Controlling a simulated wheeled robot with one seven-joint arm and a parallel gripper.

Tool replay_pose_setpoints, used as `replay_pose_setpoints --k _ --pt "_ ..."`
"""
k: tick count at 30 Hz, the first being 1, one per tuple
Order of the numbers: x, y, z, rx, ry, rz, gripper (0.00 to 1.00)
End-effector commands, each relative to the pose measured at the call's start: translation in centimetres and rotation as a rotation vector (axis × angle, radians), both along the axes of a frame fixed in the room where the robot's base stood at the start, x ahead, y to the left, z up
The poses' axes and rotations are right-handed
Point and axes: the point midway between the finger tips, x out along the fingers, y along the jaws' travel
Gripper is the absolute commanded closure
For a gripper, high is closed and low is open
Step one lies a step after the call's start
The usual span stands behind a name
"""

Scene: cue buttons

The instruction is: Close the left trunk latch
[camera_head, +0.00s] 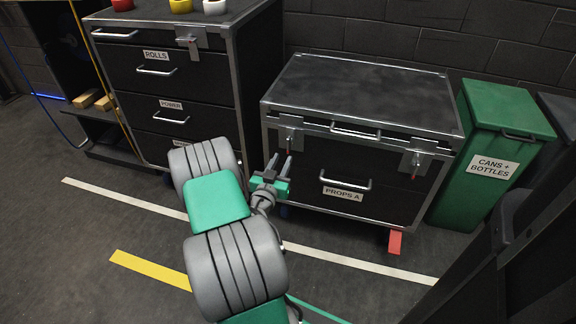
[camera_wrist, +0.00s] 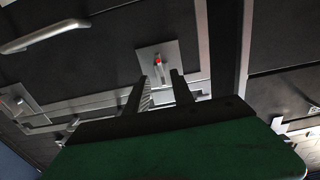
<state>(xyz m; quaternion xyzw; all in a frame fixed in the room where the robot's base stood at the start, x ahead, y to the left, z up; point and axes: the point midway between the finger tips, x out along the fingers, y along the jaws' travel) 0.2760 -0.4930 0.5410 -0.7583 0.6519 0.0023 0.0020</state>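The trunk (camera_head: 360,90) is a dark metal-edged case labelled PROPS A, with its lid down. Its left latch (camera_head: 291,132) is a grey plate with a small lever and a red tip, at the upper left of the front. My gripper (camera_head: 280,158) is open and empty, just in front of and below that latch, its two fingers apart and pointing at it. The left latch also shows in the wrist view (camera_wrist: 170,58), just beyond the fingertips (camera_wrist: 160,78); I see no clear contact. The right latch (camera_head: 417,163) has a similar lever and red tip.
A taller drawer cabinet (camera_head: 200,85) labelled ROLLS and POWER stands left of the trunk. A green bin (camera_head: 480,190) stands close on its right. A trunk handle (camera_head: 347,183) sticks out below the latches. The floor in front is mostly clear, with painted lines.

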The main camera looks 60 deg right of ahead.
Motion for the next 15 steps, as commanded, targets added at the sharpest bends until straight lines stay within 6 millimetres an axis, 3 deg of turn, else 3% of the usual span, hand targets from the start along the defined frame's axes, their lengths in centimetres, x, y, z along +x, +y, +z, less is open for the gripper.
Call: replay_pose_setpoints --k 10,15 --pt "0.7 -5.6 0.3 -0.009 -0.003 0.002 0.71" --pt "1.1 -7.4 0.2 -0.006 -0.002 0.005 0.71"
